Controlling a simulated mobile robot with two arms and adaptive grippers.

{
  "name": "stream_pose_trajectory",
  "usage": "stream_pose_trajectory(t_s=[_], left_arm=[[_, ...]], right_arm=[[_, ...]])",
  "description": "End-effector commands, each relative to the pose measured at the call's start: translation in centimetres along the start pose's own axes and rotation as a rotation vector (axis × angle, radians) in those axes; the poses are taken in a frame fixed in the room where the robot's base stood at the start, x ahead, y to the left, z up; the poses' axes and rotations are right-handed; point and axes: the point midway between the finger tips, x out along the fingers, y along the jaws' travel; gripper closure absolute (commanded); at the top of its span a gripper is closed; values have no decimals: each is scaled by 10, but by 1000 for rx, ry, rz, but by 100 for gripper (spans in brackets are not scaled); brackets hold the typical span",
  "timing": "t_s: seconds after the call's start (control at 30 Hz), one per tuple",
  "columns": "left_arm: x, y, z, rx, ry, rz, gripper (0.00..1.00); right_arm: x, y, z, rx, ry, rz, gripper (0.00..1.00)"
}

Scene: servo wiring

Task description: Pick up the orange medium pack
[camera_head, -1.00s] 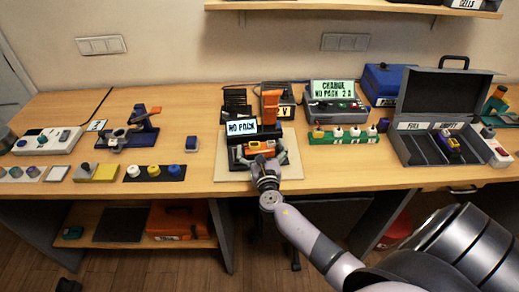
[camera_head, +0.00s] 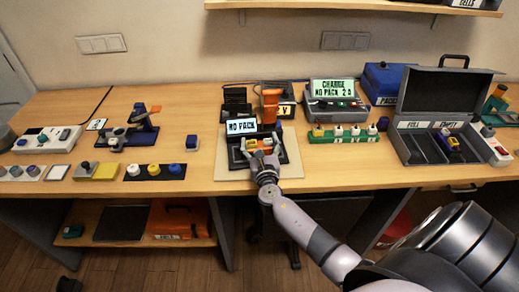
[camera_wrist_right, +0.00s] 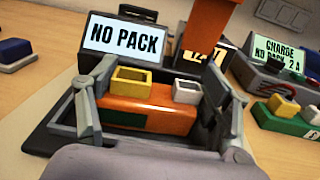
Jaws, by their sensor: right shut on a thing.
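The orange pack (camera_wrist_right: 150,108) is a block with a yellow and a whitish square socket on top. It sits in or just over the dark tester stand whose screen (camera_wrist_right: 125,38) reads "NO PACK". My right gripper (camera_wrist_right: 163,98) has a finger on each side of the pack and is shut on it. In the head view the orange pack (camera_head: 262,143) shows in front of the screen, with my right gripper (camera_head: 264,156) at its near side. I cannot tell whether the pack is clear of the stand. My left gripper is out of view.
An orange upright part (camera_head: 271,103) stands close behind the screen. A green strip (camera_head: 343,136) with several small packs and a charger (camera_head: 335,106) are at its right. An open grey case (camera_head: 436,95) holds one pack.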

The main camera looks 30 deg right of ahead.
Motion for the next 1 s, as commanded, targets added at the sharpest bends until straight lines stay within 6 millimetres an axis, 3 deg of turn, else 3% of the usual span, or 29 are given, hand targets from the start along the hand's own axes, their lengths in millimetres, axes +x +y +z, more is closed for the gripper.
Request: stream_pose_trajectory(t_s=[0.57, 0.83, 1.0], left_arm=[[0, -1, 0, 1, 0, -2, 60], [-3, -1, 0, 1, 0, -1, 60], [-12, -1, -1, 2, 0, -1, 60]], right_arm=[[1, 1, 2, 2, -4, 0, 79], [1, 0, 8, 3, -4, 0, 79], [0, 0, 28, 4, -5, 0, 79]])
